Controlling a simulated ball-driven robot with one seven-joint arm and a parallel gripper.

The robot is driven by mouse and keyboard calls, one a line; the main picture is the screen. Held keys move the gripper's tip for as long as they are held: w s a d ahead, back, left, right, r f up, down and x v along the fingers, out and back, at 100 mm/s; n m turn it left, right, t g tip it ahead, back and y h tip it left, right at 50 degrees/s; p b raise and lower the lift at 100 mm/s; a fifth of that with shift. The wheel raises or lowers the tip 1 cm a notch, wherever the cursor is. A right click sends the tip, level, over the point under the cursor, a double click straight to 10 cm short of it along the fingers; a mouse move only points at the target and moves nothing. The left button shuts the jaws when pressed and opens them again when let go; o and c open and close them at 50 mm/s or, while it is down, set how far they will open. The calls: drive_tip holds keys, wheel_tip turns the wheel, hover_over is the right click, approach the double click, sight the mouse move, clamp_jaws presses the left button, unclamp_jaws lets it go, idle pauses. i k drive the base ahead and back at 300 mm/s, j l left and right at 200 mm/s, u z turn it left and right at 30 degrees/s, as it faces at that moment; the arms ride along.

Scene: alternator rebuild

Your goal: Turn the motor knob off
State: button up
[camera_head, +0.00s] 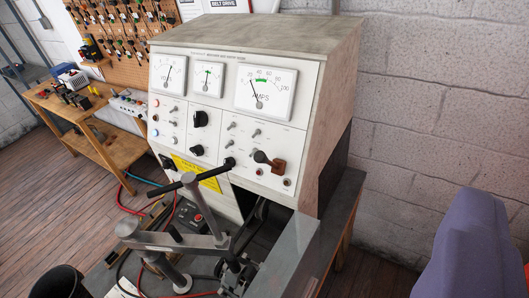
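A grey-white test bench panel (217,104) with three dial gauges stands in the middle of the view. Its face carries black knobs: an upper one (200,118), a lower one (196,150) and one at the lower left (167,163). A larger black handle (262,157) with a brown block (278,165) sits at the lower right of the panel. The labels are too small to read, so I cannot tell which is the motor knob. Nothing touches the knobs. My gripper is not in view.
A grey clamp with a long black-tipped bar (190,180) stands in front of the panel's lower part. A control box with a red button (190,217) and cables lie below. A wooden side table (115,155) stands left; a block wall (430,120) is right.

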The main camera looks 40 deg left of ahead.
sight(197, 150)
drive_tip(key=u, duration=1.3)
drive_tip(key=i+j+z, duration=0.15)
drive_tip(key=j+z, duration=0.65)
drive_tip(key=j, duration=0.25)
